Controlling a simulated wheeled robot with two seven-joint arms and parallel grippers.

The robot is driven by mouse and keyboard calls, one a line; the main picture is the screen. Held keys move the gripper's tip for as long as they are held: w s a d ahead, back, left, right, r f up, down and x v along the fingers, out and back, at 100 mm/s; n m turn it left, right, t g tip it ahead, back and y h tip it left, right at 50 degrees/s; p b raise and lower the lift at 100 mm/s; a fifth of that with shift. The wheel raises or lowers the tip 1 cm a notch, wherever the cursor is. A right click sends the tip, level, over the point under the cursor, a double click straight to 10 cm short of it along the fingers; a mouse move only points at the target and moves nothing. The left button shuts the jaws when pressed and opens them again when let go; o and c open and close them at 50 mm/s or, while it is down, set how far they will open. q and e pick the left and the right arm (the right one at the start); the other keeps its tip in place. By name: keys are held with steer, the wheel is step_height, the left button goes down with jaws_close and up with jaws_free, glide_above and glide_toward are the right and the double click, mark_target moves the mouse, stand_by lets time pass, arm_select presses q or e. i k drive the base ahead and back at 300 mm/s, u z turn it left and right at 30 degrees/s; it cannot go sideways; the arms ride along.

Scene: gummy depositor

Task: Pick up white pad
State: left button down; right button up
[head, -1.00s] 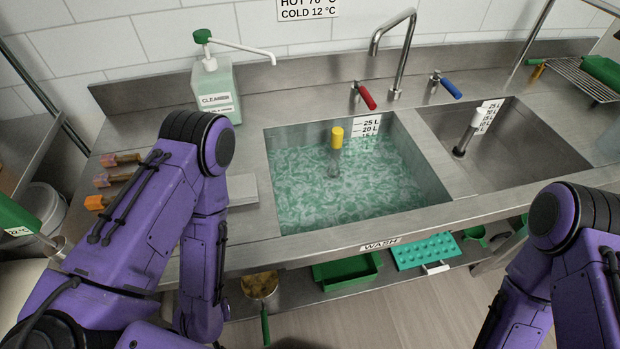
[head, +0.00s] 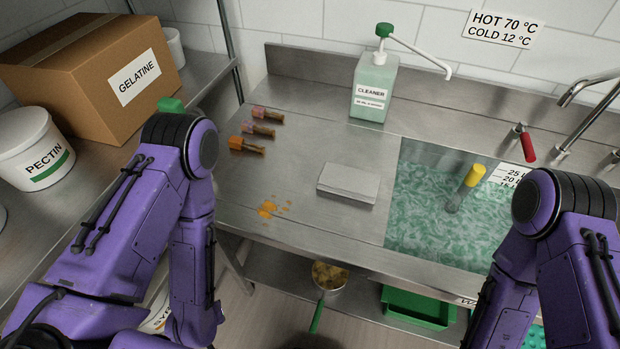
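The white pad (head: 348,183) is a pale grey-white rectangular block lying flat on the steel counter (head: 300,215). It is just left of the water-filled wash sink (head: 392,230) and is fully visible in the head view. My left arm stands left of the pad and my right arm to its right. Neither arm touches the pad. Both forearms run down toward the lower edge of the view, and neither gripper's fingers show.
A cleaner bottle (head: 374,88) stands behind the pad. Several small orange and pink-tipped nozzles (head: 247,146) lie to its left, with orange splatter (head: 268,208) nearer the front. A gelatine box (head: 95,80) and pectin tub (head: 32,150) stand on the left shelf. The counter around the pad is mostly clear.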

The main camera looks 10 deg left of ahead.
mark_target(349, 182)
steer(key=z, duration=0.15)
steer(key=k, duration=1.1)
steer(key=u, duration=0.45)
